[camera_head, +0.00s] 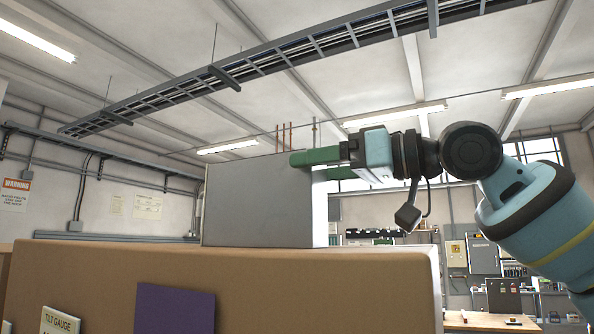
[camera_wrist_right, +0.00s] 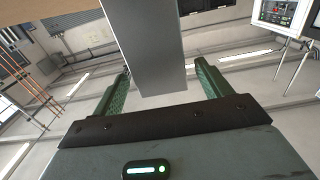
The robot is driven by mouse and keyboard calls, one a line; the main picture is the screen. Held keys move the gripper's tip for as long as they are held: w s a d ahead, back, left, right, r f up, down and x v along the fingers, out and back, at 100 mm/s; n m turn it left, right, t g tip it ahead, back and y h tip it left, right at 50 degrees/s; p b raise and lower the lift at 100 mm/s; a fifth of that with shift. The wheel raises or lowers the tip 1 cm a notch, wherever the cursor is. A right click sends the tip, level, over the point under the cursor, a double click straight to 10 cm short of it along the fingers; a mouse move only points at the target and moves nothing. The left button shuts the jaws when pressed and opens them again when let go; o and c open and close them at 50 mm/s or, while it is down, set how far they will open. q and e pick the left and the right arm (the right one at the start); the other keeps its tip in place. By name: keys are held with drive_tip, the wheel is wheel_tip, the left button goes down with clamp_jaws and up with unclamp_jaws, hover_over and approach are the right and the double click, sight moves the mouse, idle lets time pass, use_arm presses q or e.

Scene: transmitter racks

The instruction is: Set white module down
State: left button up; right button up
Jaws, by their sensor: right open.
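The white module (camera_head: 262,205), a pale grey-white box, stands upright in the head view. Its lower edge meets the top of a brown cabinet-like body, and it looks level. My right gripper (camera_head: 314,164) reaches in from the right at the module's upper right edge. One green finger lies across the module's near face, and the other is partly hidden behind it. In the right wrist view the module (camera_wrist_right: 150,45) extends between the open fingers of the right gripper (camera_wrist_right: 161,70), with a visible gap on both sides. My left gripper is not in view.
The brown body (camera_head: 330,275) fills the lower foreground, with a purple panel (camera_head: 174,309) and a "TILT GAUGE" label (camera_head: 60,321) on its front. A cable tray (camera_head: 285,58) hangs overhead. A workbench (camera_head: 490,322) and wall panels (camera_head: 484,256) stand at the back right.

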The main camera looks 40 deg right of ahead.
drive_tip(key=v, duration=0.6)
drive_tip(key=shift+s+d, duration=0.1)
